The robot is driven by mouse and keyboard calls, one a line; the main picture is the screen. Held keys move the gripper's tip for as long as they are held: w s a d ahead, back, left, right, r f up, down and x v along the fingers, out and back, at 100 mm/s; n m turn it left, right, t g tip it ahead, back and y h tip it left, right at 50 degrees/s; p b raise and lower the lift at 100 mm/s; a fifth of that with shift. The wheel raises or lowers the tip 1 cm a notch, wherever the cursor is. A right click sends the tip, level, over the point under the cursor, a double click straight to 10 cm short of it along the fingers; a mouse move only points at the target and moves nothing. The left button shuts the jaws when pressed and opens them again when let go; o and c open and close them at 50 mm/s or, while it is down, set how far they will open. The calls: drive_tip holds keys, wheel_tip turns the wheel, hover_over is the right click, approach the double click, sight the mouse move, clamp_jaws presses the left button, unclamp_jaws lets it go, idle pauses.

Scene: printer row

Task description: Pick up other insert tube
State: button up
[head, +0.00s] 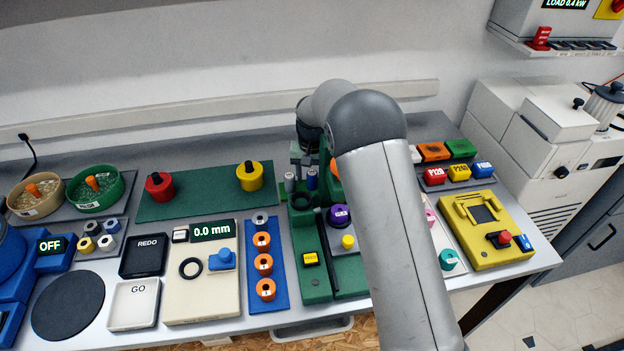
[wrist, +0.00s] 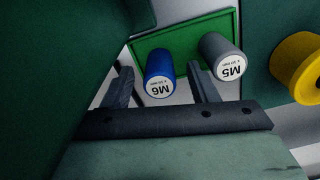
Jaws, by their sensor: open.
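Two insert tubes stand side by side on a green tray (wrist: 182,40) in the wrist view. The blue tube (wrist: 160,68) has a white end label reading M6, and the grey tube (wrist: 218,50) has one reading M5. My gripper (wrist: 158,72) is open and empty. In the wrist view the blue tube shows between its fingers, and the grey tube is outside, beyond the right finger. In the head view the blue tube (head: 312,180) and the grey tube (head: 290,183) stand just below my gripper (head: 303,160). I cannot tell how deep the fingers reach.
A yellow spool-like piece (wrist: 300,68) is at the right in the wrist view. In the head view, a green machine (head: 316,275) is in front of the tubes. A green mat (head: 200,192) with red and yellow pieces lies left. My arm hides some of the table's right-centre.

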drive_tip(key=c, duration=1.1)
drive_tip(key=shift+r, duration=0.15)
